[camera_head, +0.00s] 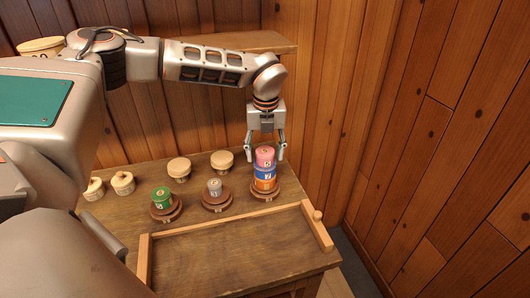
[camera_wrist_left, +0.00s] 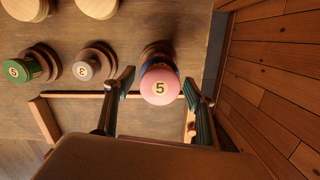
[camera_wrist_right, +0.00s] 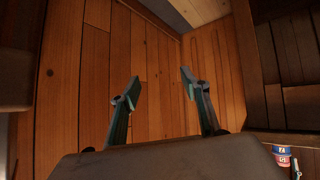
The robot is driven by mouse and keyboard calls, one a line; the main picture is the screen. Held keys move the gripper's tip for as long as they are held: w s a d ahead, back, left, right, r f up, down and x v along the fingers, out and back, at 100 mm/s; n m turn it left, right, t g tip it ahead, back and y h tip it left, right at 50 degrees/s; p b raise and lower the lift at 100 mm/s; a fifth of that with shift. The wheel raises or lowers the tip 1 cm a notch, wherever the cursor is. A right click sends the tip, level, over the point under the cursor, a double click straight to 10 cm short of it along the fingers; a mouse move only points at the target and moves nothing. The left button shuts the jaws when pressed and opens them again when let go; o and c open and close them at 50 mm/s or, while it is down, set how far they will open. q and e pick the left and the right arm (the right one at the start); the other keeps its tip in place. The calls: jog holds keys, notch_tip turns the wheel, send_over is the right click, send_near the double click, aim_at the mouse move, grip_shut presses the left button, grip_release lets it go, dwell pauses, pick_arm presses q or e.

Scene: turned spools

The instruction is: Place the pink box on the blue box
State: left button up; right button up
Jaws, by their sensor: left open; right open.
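The pink box (camera_head: 265,155) is a short round spool marked 5. It sits on top of the blue box (camera_head: 265,172), a round spool marked 7, which rests on an orange spool (camera_head: 264,184) on the right-hand brown stand. My left gripper (camera_head: 266,149) is open just above the stack, with a finger on either side of the pink box's top. In the left wrist view the pink box (camera_wrist_left: 160,85) lies between the open fingers, with gaps at both sides; it mostly hides the blue box. My right gripper (camera_wrist_right: 160,85) is open and empty, facing the wooden wall, away from the stack.
A green spool (camera_head: 162,195) and a grey spool (camera_head: 214,186) stand on brown stands left of the stack. Several pale round-topped pieces (camera_head: 179,166) are behind and left. A wooden-railed tray area (camera_head: 235,220) at the table front is empty. A plank wall (camera_head: 410,130) rises at right.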

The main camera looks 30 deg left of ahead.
aim_at(266, 152)
pick_arm(q)
jog(key=shift+r, duration=0.5)
jog(key=r, duration=0.3)
jog(key=r+b, duration=0.1)
jog(key=r, duration=0.1)
jog(key=shift+s+d+r, duration=0.1)
jog(key=shift+s+d, duration=0.15)
jog(key=shift+r, duration=0.4)
jog(key=shift+s+r, duration=0.1)
jog(key=shift+r, duration=0.3)
pick_arm(e)
jog(key=shift+w+a+r, duration=0.3)
jog(key=shift+w+r, duration=0.05)
jog(key=shift+w, duration=0.1)
jog(key=shift+s+f, duration=0.1)
jog(key=shift+f, duration=0.1)
pick_arm(q)
jog(key=shift+f, duration=0.1)
